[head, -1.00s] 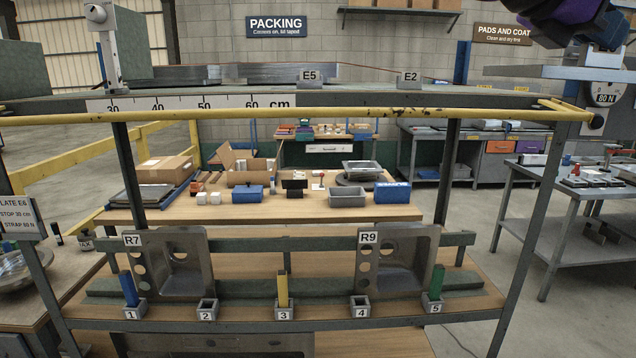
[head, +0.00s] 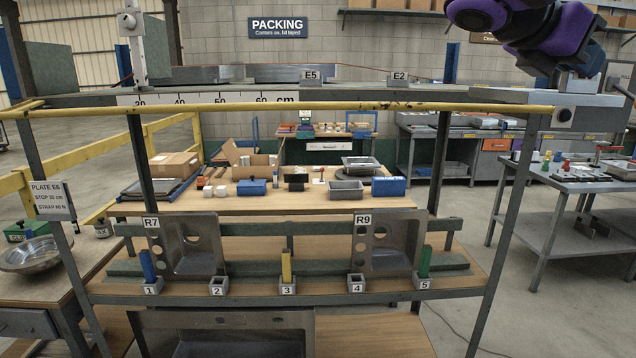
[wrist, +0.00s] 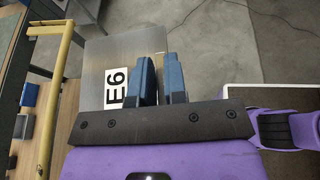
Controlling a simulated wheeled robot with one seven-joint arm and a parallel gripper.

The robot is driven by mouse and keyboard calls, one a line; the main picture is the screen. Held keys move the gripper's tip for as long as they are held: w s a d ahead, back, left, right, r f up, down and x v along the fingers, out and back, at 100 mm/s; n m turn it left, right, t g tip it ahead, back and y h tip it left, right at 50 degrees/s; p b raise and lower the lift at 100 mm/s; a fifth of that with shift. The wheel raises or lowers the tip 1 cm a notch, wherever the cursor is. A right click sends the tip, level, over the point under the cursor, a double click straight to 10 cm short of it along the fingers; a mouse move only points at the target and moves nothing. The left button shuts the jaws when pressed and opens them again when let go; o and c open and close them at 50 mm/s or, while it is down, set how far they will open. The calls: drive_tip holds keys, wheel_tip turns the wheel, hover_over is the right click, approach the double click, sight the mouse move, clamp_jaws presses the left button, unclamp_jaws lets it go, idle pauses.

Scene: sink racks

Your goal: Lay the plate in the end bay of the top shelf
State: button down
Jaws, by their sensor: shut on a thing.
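The grey flat plate (head: 515,97) is at the right end of the top shelf (head: 440,91) in the head view, level or nearly so. In the wrist view the plate (wrist: 100,58) bears a white E6 label (wrist: 116,87). My gripper (head: 577,84) is shut on the plate's edge; its blue fingers (wrist: 160,80) show in the wrist view. The plate's left end overlaps the yellow front rail (head: 330,107) in the head view. I cannot tell whether it touches the shelf. Plates tagged E5 (head: 311,72) and E2 (head: 400,76) lie on the top shelf.
A grey upright stop (head: 131,50) stands at the shelf's left, near a centimetre scale (head: 200,99). A card (head: 53,200) reads PLATE E6, STOP 35 cm, STRAP 60 N. Sinks R7 (head: 190,245) and R9 (head: 388,245) stand below. A side table (head: 580,185) is at the right.

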drive_tip(key=w+a+f+n+t+y, duration=0.1)
drive_tip(key=w+f+n+t+y, duration=0.2)
drive_tip(key=w+f, duration=0.5)
drive_tip(key=w+a+f+n+t+y, duration=0.2)
drive_tip(key=w+f, duration=0.7)
drive_tip(key=f, duration=1.1)
drive_tip(key=w+a+f+n+t+y, duration=0.2)
drive_tip(key=w+f+n+t+y, duration=0.2)
drive_tip(key=f, duration=1.1)
drive_tip(key=w+n+t, duration=0.2)
drive_tip(key=w+n, duration=0.2)
drive_tip(key=w, duration=0.1)
drive_tip(key=shift+r, duration=0.1)
